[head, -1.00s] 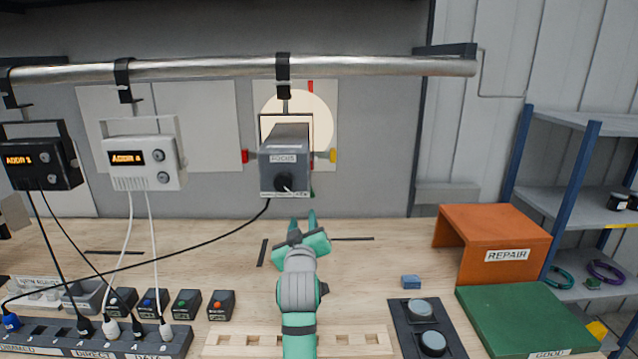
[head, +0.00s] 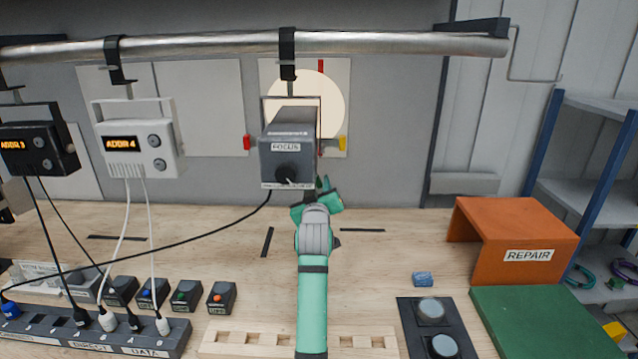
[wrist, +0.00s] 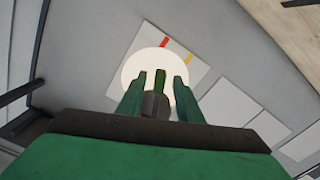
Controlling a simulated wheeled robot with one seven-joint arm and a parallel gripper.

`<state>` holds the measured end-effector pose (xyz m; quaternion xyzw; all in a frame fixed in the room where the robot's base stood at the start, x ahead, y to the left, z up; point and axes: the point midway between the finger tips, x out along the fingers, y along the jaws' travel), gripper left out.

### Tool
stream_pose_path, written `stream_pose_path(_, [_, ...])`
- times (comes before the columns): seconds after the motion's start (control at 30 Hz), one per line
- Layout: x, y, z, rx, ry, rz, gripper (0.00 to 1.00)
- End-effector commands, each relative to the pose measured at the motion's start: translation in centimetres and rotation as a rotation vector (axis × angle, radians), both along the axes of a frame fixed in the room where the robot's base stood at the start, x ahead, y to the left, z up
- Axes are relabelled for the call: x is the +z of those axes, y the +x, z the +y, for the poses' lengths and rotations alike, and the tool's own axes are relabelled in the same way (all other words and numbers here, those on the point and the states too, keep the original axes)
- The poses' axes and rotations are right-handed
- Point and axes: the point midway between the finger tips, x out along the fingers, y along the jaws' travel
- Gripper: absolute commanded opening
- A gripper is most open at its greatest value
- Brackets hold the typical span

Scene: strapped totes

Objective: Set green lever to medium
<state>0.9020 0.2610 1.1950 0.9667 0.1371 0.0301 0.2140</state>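The grey FOCUS lamp (head: 287,155) hangs from the rail. In the head view my gripper (head: 324,186) is raised at the lamp's lower right. There the lever is hard to tell from my green fingers.
A lit disc (head: 333,98) shines on the wall panel behind the lamp. A white box (head: 140,145) and a black box (head: 38,150) hang at left. The lamp's cable crosses the bench. An orange REPAIR stand (head: 515,222) and green GOOD mat (head: 530,315) are at right.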

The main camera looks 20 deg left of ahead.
Motion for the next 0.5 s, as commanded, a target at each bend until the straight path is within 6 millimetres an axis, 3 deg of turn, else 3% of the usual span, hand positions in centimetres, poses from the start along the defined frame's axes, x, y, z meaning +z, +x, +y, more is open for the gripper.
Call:
stream_pose_path(0.2, [0.0,1.9,0.5,0.000,-0.001,0.000,0.33])
stream_pose_path(0.5, [0.0,2.4,0.5,-0.002,-0.001,-0.001,0.33])
